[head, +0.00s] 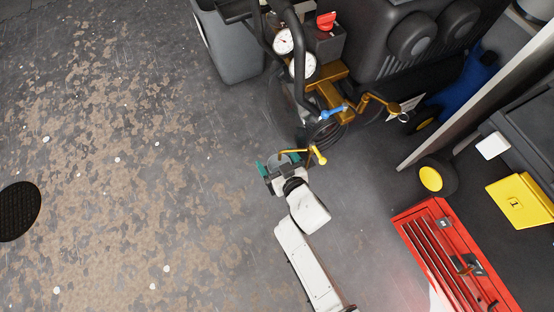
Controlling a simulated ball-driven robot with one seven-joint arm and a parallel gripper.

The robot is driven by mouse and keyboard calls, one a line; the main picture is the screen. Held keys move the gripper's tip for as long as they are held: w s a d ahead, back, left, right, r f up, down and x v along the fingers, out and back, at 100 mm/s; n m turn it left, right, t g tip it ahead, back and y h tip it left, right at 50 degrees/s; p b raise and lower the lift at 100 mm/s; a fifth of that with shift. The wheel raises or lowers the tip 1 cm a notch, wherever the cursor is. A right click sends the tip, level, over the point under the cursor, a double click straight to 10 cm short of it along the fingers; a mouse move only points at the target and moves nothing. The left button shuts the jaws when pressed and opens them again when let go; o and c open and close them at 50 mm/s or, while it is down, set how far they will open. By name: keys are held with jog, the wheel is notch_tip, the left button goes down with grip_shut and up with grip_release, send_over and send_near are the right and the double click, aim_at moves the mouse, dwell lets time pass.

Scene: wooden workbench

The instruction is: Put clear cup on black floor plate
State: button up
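The black floor plate (18,211) is a dark round disc with a fine pattern. It lies on the floor at the left edge of the head view, partly cut off. My gripper (279,163) is near the middle of the view, with teal fingers spread to either side. A greyish, see-through round shape, which looks like the clear cup (280,158), sits between the fingers, and they appear to hold it. Its lower part is hidden by the gripper. The gripper is far to the right of the plate.
A compressor with gauges (284,41) and a yellow-ended lever (318,155) stands close beyond my gripper. A grey bin (232,48) is at the top. A red toolbox (440,250) is at the lower right. The worn floor (120,150) toward the plate is open, with small white specks.

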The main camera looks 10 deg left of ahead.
jog(key=shift+r, duration=0.1)
jog(key=shift+r+p, duration=0.2)
jog(key=shift+p, duration=0.1)
jog(key=p+v, duration=0.5)
jog(key=v, duration=0.7)
jog(key=shift+f, duration=0.2)
